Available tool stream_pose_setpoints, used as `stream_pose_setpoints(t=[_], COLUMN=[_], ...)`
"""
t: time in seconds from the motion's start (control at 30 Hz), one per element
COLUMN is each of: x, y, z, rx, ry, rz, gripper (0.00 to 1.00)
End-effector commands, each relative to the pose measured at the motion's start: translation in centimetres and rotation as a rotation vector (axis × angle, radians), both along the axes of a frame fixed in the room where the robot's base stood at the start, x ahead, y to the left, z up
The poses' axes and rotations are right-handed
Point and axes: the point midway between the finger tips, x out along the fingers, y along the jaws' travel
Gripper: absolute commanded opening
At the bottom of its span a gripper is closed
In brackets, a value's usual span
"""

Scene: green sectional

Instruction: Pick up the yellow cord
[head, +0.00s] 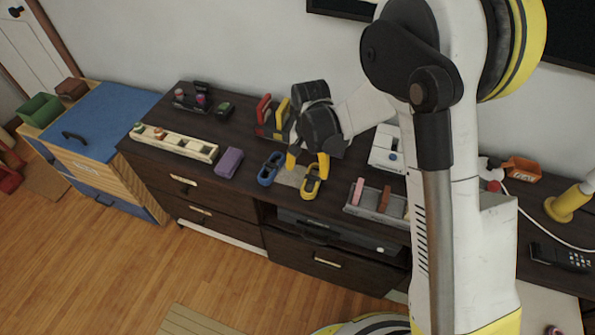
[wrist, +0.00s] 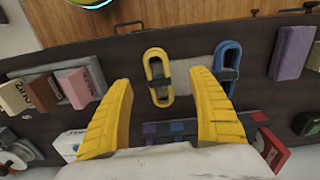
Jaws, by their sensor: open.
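The yellow cord (head: 311,184) is a bundled loop with a dark band around its middle. It lies on the dark dresser top near the front edge. In the wrist view the yellow cord (wrist: 157,77) lies ahead of and between my fingers, a little left of centre, apart from both. My gripper (head: 308,163) is above the dresser just behind the cord; in the wrist view my gripper (wrist: 165,95) has its two yellow fingers spread wide with nothing between them. A similar blue cord (head: 270,168) lies to the left of the yellow one.
The blue cord (wrist: 228,68) is close beside the yellow one in the wrist view. A purple block (head: 229,162) lies farther left. A grey tray (head: 365,209) with several coloured blocks stands to the right. A light card (head: 291,176) lies between the cords.

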Motion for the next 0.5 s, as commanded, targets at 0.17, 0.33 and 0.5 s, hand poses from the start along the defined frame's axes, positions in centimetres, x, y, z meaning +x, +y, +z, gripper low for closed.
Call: stream_pose_setpoints(t=[0.17, 0.33, 0.5], x=[0.0, 0.1, 0.4], y=[-0.1, -0.1, -0.5], z=[-3.3, -5.1, -6.9], rx=[0.001, 0.001, 0.000], ry=[-0.001, -0.001, -0.002], rz=[0.000, 0.001, 0.000], gripper=[0.70, 0.70, 0.70])
